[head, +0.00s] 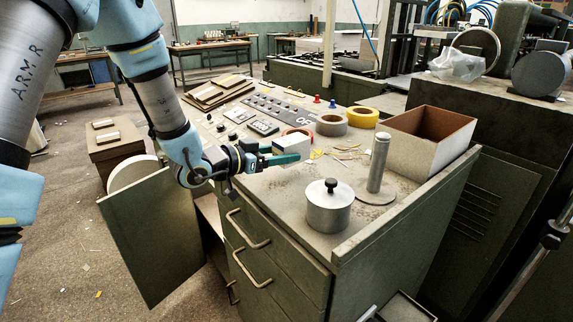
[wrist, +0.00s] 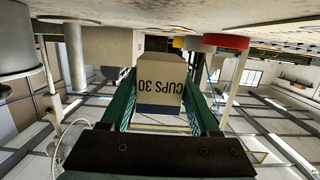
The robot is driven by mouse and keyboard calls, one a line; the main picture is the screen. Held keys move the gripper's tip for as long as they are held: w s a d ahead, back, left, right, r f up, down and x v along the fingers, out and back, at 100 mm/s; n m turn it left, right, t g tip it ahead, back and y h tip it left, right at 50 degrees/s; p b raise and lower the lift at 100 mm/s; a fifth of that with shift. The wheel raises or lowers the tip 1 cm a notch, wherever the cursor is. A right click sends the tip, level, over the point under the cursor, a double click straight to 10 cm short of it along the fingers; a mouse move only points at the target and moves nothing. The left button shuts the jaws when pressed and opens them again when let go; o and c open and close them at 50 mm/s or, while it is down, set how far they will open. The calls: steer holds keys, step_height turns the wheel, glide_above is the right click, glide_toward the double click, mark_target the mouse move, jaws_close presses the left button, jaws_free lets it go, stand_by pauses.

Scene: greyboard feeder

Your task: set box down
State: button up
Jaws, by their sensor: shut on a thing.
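A small white box with a blue band (head: 292,145) is in my gripper (head: 287,156) over the top of the green cabinet (head: 285,186) in the head view. One green finger lies along its near side; the far finger is mostly hidden. In the wrist view, which shows the scene upside down, both green fingers (wrist: 158,90) press the sides of the box (wrist: 158,75), printed "CUPS 30". The box looks close to the worktop, but I cannot tell whether it touches.
A lidded metal pot (head: 328,209), an upright metal post (head: 378,165) and an open greyboard box (head: 428,137) stand to the right. Grey (head: 332,125) and yellow (head: 362,117) tape rolls stand behind. Paper scraps lie between. A cabinet door (head: 152,238) hangs open at left.

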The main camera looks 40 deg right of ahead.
mark_target(282, 179)
steer(key=shift+f+p, duration=0.45)
steer(key=shift+f, duration=1.6)
steer(key=shift+f, duration=0.2)
steer(key=o, duration=1.5)
steer(key=shift+c, duration=0.2)
steer(key=shift+r, duration=0.1)
